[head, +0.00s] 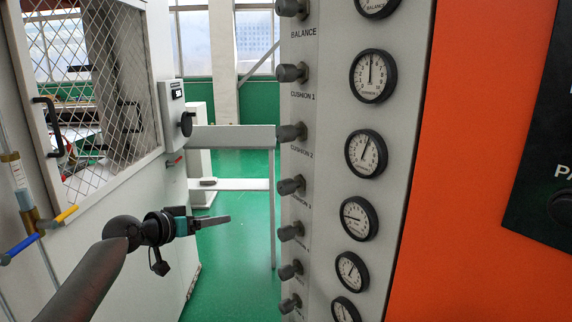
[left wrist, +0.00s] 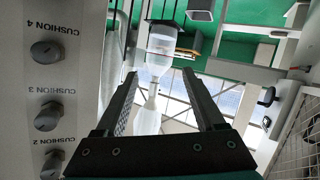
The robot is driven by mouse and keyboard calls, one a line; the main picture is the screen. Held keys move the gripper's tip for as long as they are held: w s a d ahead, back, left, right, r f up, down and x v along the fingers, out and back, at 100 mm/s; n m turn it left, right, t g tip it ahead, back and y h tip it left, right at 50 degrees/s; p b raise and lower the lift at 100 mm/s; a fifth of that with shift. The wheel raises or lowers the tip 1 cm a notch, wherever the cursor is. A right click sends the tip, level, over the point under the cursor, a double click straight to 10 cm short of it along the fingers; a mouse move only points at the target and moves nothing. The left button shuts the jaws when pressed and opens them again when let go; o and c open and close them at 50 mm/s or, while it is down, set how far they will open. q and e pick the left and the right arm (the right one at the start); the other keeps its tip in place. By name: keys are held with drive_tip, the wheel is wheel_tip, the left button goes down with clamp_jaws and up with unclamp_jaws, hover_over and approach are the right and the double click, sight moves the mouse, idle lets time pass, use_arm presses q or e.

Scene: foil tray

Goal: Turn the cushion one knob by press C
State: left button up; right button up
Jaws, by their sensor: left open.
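The cushion one knob (head: 291,73) is a dark round knob on the grey press panel (head: 325,160) in the head view, with the label CUSHION 1 below it. Its gauge (head: 372,76) is to its right, with the needle pointing nearly straight up. My left gripper (head: 222,220) is open and empty, left of the panel and well below that knob, apart from it. In the left wrist view the open fingers (left wrist: 160,76) point past the panel. That view shows the cushion 4 knob (left wrist: 46,50) and cushion 3 knob (left wrist: 48,116), not cushion one. My right gripper is not seen.
The cushion 2 knob (head: 291,132) and several more line the panel below, with the balance knob (head: 291,8) above. A white cabinet with mesh window (head: 105,90) stands left. An orange face (head: 480,160) is right. Green floor (head: 235,260) is open between.

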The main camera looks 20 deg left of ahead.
use_arm(q)
drive_tip(key=s+d+r+m+t+h+p, duration=0.1)
drive_tip(key=d+r+m+h, duration=0.1)
drive_tip(key=r, duration=0.8)
drive_tip(key=s+d+r+m+h, duration=0.2)
drive_tip(key=r, duration=0.8)
drive_tip(key=m+g+h+p, duration=0.1)
drive_tip(key=m+h+p, duration=0.3)
drive_tip(key=p, duration=0.1)
approach(279, 73)
drive_tip(key=x, duration=1)
drive_tip(key=shift+w+d, duration=0.2)
drive_tip(key=shift+w, duration=0.1)
drive_tip(key=shift+w+d+f, duration=0.1)
drive_tip(key=shift+w+d, duration=0.2)
drive_tip(key=shift+w, duration=0.1)
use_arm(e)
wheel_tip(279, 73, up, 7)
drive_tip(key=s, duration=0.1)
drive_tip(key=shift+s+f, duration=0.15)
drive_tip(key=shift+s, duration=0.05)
use_arm(q)
clamp_jaws()
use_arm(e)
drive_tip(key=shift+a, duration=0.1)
